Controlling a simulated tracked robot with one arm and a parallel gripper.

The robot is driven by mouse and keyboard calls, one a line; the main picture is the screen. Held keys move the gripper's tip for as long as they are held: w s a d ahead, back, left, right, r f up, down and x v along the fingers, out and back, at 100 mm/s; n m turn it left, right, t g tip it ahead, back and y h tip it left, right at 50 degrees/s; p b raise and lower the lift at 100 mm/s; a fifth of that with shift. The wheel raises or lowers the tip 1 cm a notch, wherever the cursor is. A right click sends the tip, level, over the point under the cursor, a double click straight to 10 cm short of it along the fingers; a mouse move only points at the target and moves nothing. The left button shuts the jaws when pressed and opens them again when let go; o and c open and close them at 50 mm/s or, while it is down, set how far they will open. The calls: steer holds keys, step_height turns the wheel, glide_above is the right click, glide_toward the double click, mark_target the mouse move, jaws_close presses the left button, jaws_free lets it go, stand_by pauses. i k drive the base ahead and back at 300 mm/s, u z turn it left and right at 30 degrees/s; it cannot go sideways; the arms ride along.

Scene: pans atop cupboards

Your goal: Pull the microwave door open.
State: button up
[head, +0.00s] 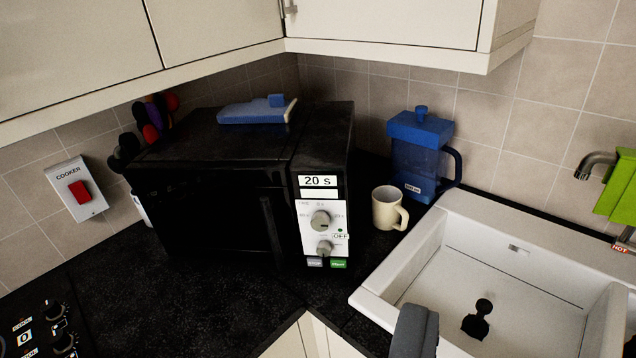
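A black microwave (225,190) stands on the dark worktop in the corner. Its dark front door (200,225) looks shut. The door handle (271,228) is a dark upright bar at the door's right edge, left of the control panel. The white panel (322,228) has two knobs, a "20 s" display above and a green button (338,263) at the bottom. A grey rounded piece (414,330) at the bottom edge, in front of the sink, looks like part of my gripper. It appears well apart from the microwave. Its fingertips cannot be made out.
A blue lidded item (256,110) lies on the microwave. A cream mug (388,208) and blue jug (418,155) stand to its right. A white sink (530,275) fills the lower right. Cupboards (385,22) hang above. Worktop left of centre (150,300) is clear; hob knobs (55,325) lie lower left.

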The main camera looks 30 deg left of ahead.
mark_target(237, 211)
steer(key=z, duration=0.5)
steer(key=k, duration=1.15)
steer(key=u, duration=0.55)
steer(key=i, duration=1)
steer(key=z, duration=0.05)
